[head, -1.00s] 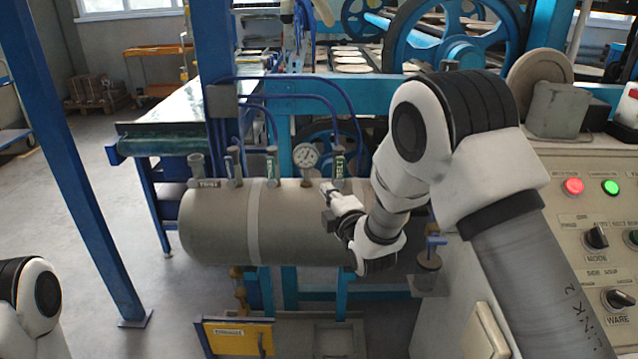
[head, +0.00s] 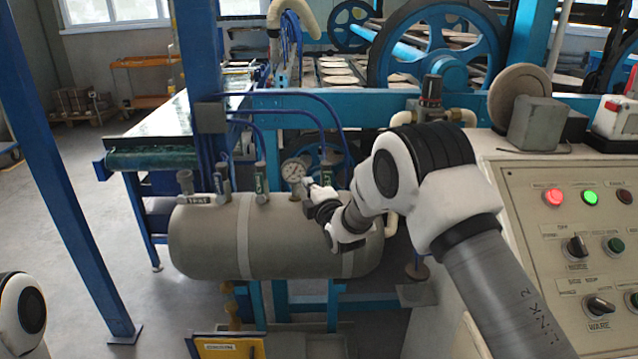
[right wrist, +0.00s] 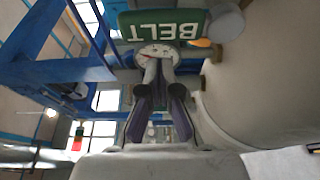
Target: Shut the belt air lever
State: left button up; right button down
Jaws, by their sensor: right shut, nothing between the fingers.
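The belt air lever (head: 327,168) has a green tag and sits on top of the grey air tank, at the right end of its row of valves. Its handle looks upright in the head view, partly hidden by my gripper. In the right wrist view the green BELT tag (right wrist: 165,24) shows large and upside down, just beyond the fingertips. My right gripper (head: 307,184) is shut and empty, close in front of the lever, near the pressure gauge. Its closed fingers show in the right wrist view (right wrist: 159,70); contact with the lever cannot be told. My left gripper is out of view.
The tank (head: 205,245) lies below my right gripper. A pressure gauge (head: 293,170) stands just left of the belt lever, with other valves (head: 261,180) further left. Blue hoses (head: 300,100) arch above. The control panel (head: 540,215) is at the right.

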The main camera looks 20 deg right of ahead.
jog(key=shift+s+d, duration=0.2)
jog(key=shift+d, duration=0.4)
jog(key=shift+s+d, duration=0.2)
jog(key=shift+d, duration=0.35)
